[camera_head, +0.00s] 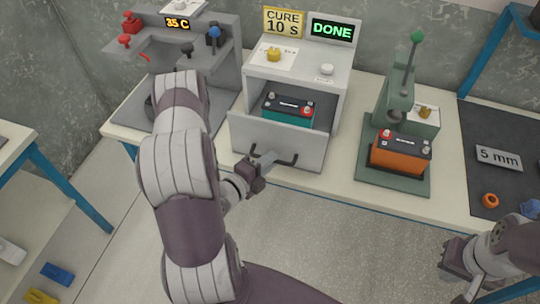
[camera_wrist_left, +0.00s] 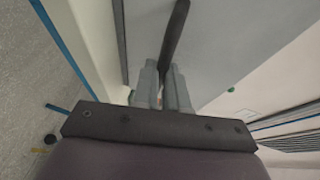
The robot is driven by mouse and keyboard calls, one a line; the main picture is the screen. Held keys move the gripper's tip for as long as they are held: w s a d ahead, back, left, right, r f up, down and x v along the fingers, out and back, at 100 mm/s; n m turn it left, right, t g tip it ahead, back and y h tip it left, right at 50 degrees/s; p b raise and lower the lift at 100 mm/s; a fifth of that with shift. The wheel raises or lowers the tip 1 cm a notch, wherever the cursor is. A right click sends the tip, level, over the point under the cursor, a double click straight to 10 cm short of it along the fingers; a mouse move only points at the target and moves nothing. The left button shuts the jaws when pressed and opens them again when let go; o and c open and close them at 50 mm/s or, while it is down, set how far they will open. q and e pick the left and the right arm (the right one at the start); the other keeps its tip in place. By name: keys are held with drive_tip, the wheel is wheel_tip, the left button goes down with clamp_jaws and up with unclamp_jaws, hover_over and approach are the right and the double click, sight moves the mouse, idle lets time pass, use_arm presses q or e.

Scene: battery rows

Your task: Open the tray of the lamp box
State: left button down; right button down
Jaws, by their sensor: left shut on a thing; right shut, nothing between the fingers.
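The lamp box (camera_head: 338,78) is grey, with a "CURE 10 S" sign and a green "DONE" display on top. Its tray (camera_head: 308,146) is out at the front, and a teal battery (camera_head: 287,113) with a black and red top sits in it. My left gripper (camera_head: 268,159) is shut on the dark tray handle (camera_head: 288,161); the handle also runs between the fingers in the left wrist view (camera_wrist_left: 175,40). My right gripper (camera_head: 456,272) is shut and empty at the lower right, apart from the table.
A green press (camera_head: 398,100) with an orange battery (camera_head: 401,153) stands right of the lamp box. A grey "35 C" station (camera_head: 220,70) stands left. A dark mat (camera_head: 485,190) with an orange ring (camera_head: 490,200) lies at the right. Floor is open before the table.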

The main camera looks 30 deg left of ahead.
use_arm(q)
drive_tip(key=c, duration=1.2)
unclamp_jaws()
drive_tip(key=b+v, duration=0.1)
drive_tip(key=v, duration=1.1)
drive_tip(key=shift+s, duration=0.3)
